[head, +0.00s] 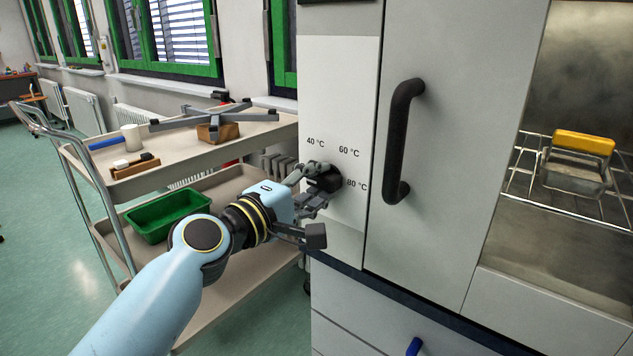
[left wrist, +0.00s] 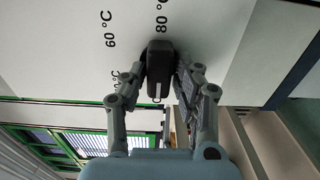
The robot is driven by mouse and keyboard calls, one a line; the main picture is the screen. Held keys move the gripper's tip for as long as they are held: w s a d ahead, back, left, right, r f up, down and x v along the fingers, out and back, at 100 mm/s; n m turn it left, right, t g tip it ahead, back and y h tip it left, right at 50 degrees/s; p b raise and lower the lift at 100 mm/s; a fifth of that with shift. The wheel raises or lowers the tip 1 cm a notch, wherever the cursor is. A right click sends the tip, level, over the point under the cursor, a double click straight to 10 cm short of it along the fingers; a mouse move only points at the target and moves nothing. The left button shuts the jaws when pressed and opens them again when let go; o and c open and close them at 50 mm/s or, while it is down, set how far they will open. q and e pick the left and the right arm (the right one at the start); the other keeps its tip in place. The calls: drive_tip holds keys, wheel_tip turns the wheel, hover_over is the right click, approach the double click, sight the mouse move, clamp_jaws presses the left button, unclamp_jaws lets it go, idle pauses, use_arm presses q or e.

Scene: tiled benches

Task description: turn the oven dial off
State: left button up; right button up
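The oven dial (head: 326,183) is a black knob on the white control panel (head: 338,90), with 40 °C, 60 °C and 80 °C printed around it. There, 80 °C lies at the opposite end. My left gripper (head: 316,187) is at the dial, its fingers (left wrist: 161,78) closed along both sides of the bar. Exact finger contact is partly hidden. My right gripper is in neither view.
A black door handle (head: 398,140) sticks out right of the panel. An open chamber with a wire rack (head: 528,165) and a yellow-lidded box (head: 580,158) is further right. A trolley (head: 95,165) with a green tray (head: 168,212) stands left, behind my arm.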

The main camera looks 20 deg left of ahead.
use_arm(q)
drive_tip(key=shift+o, duration=1.2)
drive_tip(key=v, duration=1.2)
